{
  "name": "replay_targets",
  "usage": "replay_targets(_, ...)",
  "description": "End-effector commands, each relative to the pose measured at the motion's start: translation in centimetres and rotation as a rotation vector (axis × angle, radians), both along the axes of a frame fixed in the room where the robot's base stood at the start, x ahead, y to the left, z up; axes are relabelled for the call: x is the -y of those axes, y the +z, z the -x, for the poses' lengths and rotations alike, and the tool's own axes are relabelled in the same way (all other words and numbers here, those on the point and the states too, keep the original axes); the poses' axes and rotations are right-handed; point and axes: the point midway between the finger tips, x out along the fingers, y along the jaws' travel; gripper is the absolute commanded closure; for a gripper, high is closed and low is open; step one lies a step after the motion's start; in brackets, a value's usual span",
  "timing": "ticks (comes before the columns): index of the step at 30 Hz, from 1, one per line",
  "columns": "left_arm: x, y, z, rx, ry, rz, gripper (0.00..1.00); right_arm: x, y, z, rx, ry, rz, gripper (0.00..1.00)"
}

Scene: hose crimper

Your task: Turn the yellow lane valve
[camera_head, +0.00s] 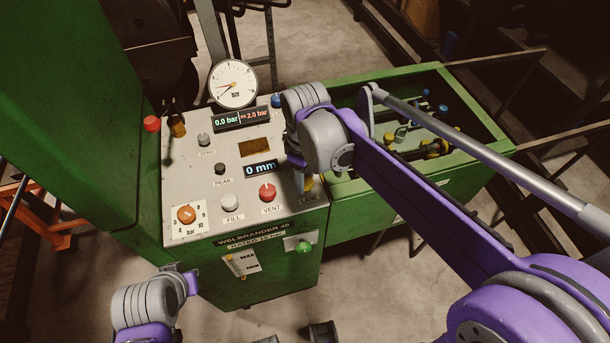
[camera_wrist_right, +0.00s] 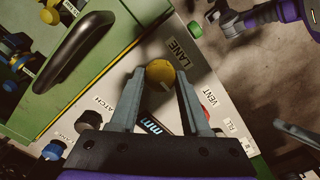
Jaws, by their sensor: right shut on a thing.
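The yellow lane valve knob (camera_wrist_right: 160,72) is round and sits on the grey control panel beside the LANE label (camera_wrist_right: 174,53). In the head view only a sliver of the knob (camera_head: 309,184) shows, at the panel's lower right corner. My right gripper (camera_wrist_right: 160,80) is shut on the knob, with one finger on each side of it. In the head view my right gripper (camera_head: 303,182) points down over that corner, its fingers mostly hidden by the wrist. My left gripper (camera_head: 180,268) is at the lower left, away from the panel, and its jaws are too unclear to read.
The red VENT knob (camera_head: 267,193) and white FILL knob (camera_head: 229,203) stand close to the lane valve. The gauge (camera_head: 233,84) reads low above displays of 0.0 bar and 0 mm. A green trough (camera_head: 470,155) with several fittings adjoins on the right.

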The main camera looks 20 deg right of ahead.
Motion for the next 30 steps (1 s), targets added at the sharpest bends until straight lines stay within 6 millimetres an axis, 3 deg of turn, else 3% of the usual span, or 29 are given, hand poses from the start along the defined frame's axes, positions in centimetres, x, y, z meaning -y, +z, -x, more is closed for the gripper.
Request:
replay_targets(8, 0.0, 0.0, 0.0, 0.0, 0.0, 0.0, 1.0, 0.0, 0.0, 0.0, 0.001, 0.001, 0.001, 1.0)
replay_targets(9, 0.0, 0.0, 0.0, 0.0, 0.0, 0.0, 1.0, 0.0, 0.0, 0.0, 0.001, 0.001, 0.001, 0.48)
replay_targets(13, 0.0, 0.0, 0.0, 0.0, 0.0, 0.0, 1.0, 0.0, 0.0, 0.0, 0.0, 0.001, 0.0, 0.25)
replay_targets(23, 0.0, 0.0, 0.0, 0.0, 0.0, 0.0, 1.0, 0.0, 0.2, 0.0, 0.0, 0.0, 0.0, 0.23)
replay_targets(30, 0.0, 0.4, -0.1, 0.002, 0.0, 0.0, 1.0, 0.0, 3.7, 0.0, 0.0, 0.0, 0.0, 0.23)
